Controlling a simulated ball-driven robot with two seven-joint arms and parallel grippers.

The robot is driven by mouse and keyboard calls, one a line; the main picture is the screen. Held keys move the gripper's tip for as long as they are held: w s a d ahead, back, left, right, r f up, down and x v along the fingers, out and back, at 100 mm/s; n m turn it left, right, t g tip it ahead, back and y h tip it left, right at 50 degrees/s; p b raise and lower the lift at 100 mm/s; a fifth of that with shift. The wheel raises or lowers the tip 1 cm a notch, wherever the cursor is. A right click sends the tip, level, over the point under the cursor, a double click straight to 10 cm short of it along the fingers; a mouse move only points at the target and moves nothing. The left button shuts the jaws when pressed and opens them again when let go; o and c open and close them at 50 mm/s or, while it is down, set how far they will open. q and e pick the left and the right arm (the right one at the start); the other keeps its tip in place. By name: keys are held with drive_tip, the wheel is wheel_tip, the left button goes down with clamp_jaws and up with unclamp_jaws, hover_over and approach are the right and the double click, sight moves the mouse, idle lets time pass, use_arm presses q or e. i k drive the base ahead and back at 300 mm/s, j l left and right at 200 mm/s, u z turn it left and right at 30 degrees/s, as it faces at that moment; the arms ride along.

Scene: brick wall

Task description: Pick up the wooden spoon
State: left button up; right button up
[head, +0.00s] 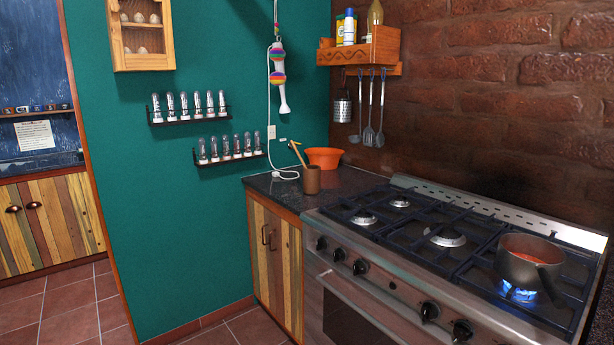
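A wooden spoon (297,153) leans up to the left out of a brown cup (312,180). The cup stands upright on the dark counter (345,178) between the teal wall and the stove. The lower part of the spoon is hidden inside the cup. Neither my left nor my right gripper shows in the head view.
An orange bowl (323,157) sits just behind the cup. A white cord (285,174) lies on the counter to its left. The stove (440,240) is at the right, with a dark pot (530,262) over a lit blue flame. Utensils hang on the brick wall.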

sight(297, 151)
drive_tip(key=k+j+z, duration=0.2)
drive_tip(key=z, duration=1.1)
drive_tip(key=i+j+z, duration=0.1)
drive_tip(key=j, duration=0.35)
drive_tip(key=i+j+z, duration=0.1)
drive_tip(key=i+j, duration=0.2)
drive_tip(key=j, duration=0.2)
drive_tip(key=i+j+z, duration=0.1)
drive_tip(key=j, duration=0.35)
drive_tip(key=i+j+z, duration=0.1)
drive_tip(key=j, duration=0.4)
drive_tip(key=i+j+z, duration=0.1)
drive_tip(key=i+j, duration=0.15)
drive_tip(key=j, duration=0.3)
drive_tip(key=i+j+z, duration=0.1)
drive_tip(key=j, duration=0.4)
drive_tip(key=i+j+z, duration=0.1)
drive_tip(key=j, duration=0.4)
